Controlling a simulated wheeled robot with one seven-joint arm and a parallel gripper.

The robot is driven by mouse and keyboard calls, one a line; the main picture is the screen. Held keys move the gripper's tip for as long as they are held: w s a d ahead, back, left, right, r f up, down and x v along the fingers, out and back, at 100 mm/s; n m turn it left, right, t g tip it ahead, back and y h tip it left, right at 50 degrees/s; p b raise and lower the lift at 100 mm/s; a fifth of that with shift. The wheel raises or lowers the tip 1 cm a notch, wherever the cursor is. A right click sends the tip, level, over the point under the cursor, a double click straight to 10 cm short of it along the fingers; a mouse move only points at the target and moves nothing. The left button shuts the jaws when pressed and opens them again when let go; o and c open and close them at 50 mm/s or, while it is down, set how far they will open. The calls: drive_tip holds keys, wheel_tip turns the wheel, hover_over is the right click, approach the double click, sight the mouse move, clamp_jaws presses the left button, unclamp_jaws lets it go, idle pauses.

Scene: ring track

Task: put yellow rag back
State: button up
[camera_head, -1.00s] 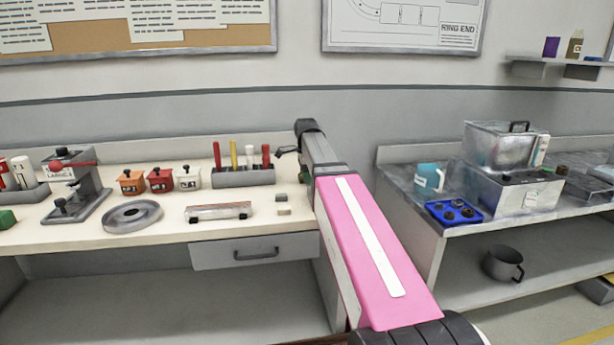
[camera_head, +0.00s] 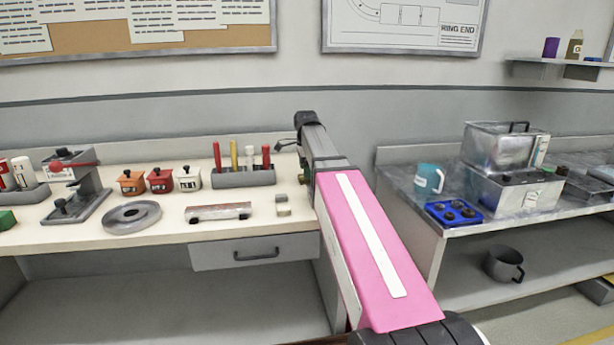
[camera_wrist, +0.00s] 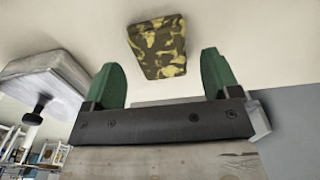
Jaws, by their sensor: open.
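A flat block-like piece with a dark and yellow blotched pattern (camera_wrist: 160,47) lies on a pale surface in the wrist view. It is the only yellowish thing near my gripper; I cannot tell for sure that it is the yellow rag. My gripper (camera_wrist: 163,78) is open, its two green fingers apart and empty. The patterned piece shows between and beyond the fingertips, with no visible contact. In the head view my pink arm reaches over the right end of the cream bench, and my gripper is not clearly visible there.
The cream bench (camera_head: 130,236) holds small grey blocks (camera_head: 283,211), a silver bar-shaped item (camera_head: 218,212), a round grey dish (camera_head: 132,217), three lidded pots (camera_head: 160,181) and a tool rack (camera_head: 243,178). A grey counter (camera_head: 400,187) with a blue tray (camera_head: 453,213) stands right.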

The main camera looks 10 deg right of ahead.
wheel_tip(320, 180, up, 9)
drive_tip(key=shift+r, duration=0.15)
drive_tip(key=shift+a, duration=0.1)
idle(1.7)
